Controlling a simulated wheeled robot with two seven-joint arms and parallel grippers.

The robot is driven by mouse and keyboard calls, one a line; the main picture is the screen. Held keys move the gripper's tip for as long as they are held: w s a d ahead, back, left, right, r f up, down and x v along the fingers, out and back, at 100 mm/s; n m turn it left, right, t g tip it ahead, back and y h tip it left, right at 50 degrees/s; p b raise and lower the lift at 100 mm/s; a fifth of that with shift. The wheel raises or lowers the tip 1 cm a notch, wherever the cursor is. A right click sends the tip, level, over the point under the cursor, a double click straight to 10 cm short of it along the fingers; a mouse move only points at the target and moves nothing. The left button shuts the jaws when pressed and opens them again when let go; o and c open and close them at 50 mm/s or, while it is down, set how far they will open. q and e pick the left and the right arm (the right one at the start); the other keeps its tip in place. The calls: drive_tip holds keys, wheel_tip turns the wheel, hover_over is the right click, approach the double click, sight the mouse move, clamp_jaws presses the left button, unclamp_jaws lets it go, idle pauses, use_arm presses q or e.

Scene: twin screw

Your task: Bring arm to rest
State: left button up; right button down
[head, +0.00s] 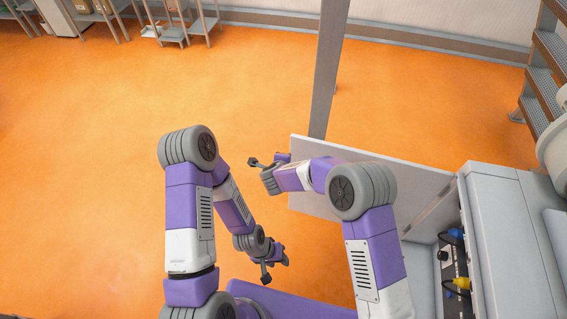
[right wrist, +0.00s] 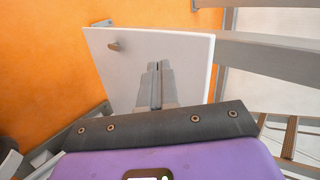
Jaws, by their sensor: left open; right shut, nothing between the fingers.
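My left arm folds down on the left of the head view. Its gripper (head: 275,267) hangs low over the orange floor, open, with nothing between the fingers. My right arm is bent, its forearm reaching left in front of a white door panel. In the right wrist view my right gripper (right wrist: 159,68) is shut and empty, its fingers seen against that panel (right wrist: 118,80). I cannot tell the gap between fingers and panel. In the head view the right fingers are small and hard to make out.
The white panel (head: 415,185) stands out beside a grey cabinet (head: 500,220) at the right. A yellow part (head: 462,283) shows inside the cabinet. A grey post (head: 326,70) rises behind the panel. Metal steps (head: 550,85) stand at the back right. Orange floor (head: 80,150) at the left is clear.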

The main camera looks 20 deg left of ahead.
drive_tip(key=shift+v, duration=1)
drive_tip(key=s+d+f+n+g, duration=0.1)
drive_tip(key=s+d+f+n, duration=0.25)
drive_tip(key=d, duration=0.25)
drive_tip(key=s+d+f+n+g+y, duration=0.1)
drive_tip(key=s+d+f+n+g, duration=0.15)
drive_tip(key=d+f, duration=0.3)
drive_tip(key=s+d+f+n+g, duration=0.1)
drive_tip(key=s+d+f+n, duration=0.15)
drive_tip(key=d, duration=0.35)
drive_tip(key=s+d+f+n+g+y, duration=0.1)
drive_tip(key=s+d+n+g, duration=0.1)
drive_tip(key=s, duration=0.7)
drive_tip(key=s+d+f+n+g+y, duration=0.1)
drive_tip(key=s+d+n, duration=0.3)
drive_tip(key=s, duration=0.5)
drive_tip(key=shift+s+d+f+g, duration=0.35)
drive_tip(key=shift+d+f+g, duration=0.1)
drive_tip(key=shift+f+g, duration=0.25)
